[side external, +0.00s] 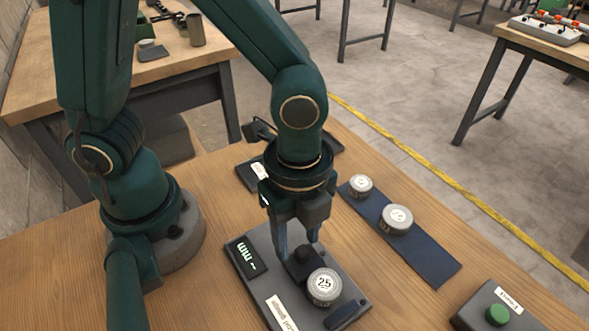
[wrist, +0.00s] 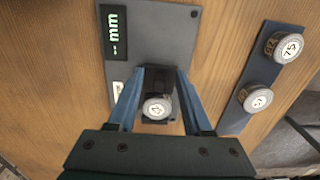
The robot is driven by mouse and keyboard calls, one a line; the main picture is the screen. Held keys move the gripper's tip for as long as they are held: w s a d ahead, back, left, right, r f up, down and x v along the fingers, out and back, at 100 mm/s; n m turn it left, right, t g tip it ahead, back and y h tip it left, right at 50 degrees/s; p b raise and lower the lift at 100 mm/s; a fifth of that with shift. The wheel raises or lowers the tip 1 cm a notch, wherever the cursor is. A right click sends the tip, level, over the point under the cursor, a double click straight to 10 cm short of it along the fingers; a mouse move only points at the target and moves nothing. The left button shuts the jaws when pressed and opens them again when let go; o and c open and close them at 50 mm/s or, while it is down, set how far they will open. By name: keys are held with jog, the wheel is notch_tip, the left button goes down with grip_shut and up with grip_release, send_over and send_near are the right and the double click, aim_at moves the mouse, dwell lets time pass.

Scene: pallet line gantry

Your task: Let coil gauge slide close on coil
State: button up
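The coil gauge (side external: 262,282) is a grey plate on the bench with a dark display (side external: 246,256) showing dashes and "mm"; it also shows in the wrist view (wrist: 176,28). A silver coil with a white label, apparently "25" (side external: 325,286), sits upright on the gauge; the wrist view shows it too (wrist: 157,108). The dark slide with its knob (side external: 303,256) is beside the coil; any gap is hard to judge. My gripper (side external: 298,246) is low over the slide, its blue fingers (wrist: 161,72) apart on either side of it, with no clear grip visible.
A blue mat (side external: 425,254) at the right holds two more coils (side external: 397,219) (side external: 360,186). A box with a green button (side external: 498,314) stands at the front right. A dark block (side external: 340,315) is at the gauge's front end. Bare wood lies between gauge and mat.

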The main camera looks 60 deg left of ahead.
aim_at(306, 265)
jog(key=shift+r, duration=2.55)
jog(key=shift+d, duration=0.1)
jog(key=shift+d, duration=1.05)
jog(key=shift+f, duration=2.6)
grip_shut()
